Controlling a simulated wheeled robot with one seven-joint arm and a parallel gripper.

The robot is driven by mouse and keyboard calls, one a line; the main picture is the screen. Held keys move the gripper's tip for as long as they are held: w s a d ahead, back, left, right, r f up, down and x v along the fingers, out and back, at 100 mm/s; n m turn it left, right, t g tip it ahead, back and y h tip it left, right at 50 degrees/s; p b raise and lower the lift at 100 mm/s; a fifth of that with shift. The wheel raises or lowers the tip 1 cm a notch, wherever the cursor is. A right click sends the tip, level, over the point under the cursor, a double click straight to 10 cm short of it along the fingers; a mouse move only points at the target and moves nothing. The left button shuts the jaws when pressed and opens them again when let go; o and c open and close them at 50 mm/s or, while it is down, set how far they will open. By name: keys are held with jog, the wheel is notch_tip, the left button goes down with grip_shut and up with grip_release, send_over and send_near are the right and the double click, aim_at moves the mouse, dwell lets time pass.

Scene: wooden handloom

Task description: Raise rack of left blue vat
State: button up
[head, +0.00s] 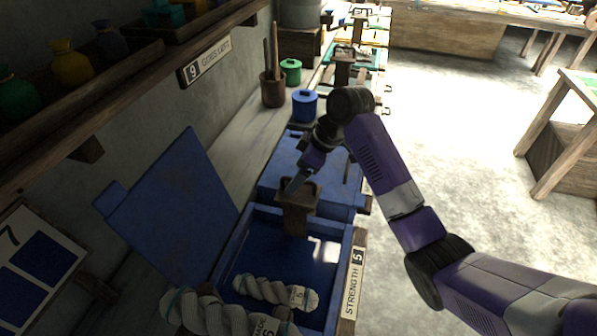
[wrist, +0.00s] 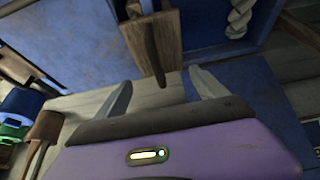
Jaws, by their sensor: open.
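A blue vat (head: 345,262) stands open in the lower middle of the head view, with dark blue liquid inside. Two pale twisted skeins (head: 275,291) show at its near end; one also shows in the wrist view (wrist: 238,20). A brown wooden rack part (head: 297,212) stands at the vat's far end; in the wrist view it is a wooden post (wrist: 152,38) with a dark bar. My gripper (head: 293,186) is open beside this post. In the wrist view the bar's end lies just ahead of and between the fingertips (wrist: 160,88). Contact cannot be told.
The raised blue lid (head: 175,205) leans toward the left wall. Another blue vat with its lid closed (head: 310,165) stands behind. Blue (head: 304,106) and green (head: 291,72) pots and a brown tool cup (head: 272,90) line the wall. Free floor lies to the right.

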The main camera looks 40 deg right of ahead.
jog(key=shift+f+b, duration=0.3)
jog(key=shift+f, duration=1.2)
grip_shut()
jog(key=shift+r+p, duration=3.75)
jog(key=shift+r, duration=0.5)
jog(key=shift+o, duration=1)
grip_release()
jog(key=shift+f, duration=0.1)
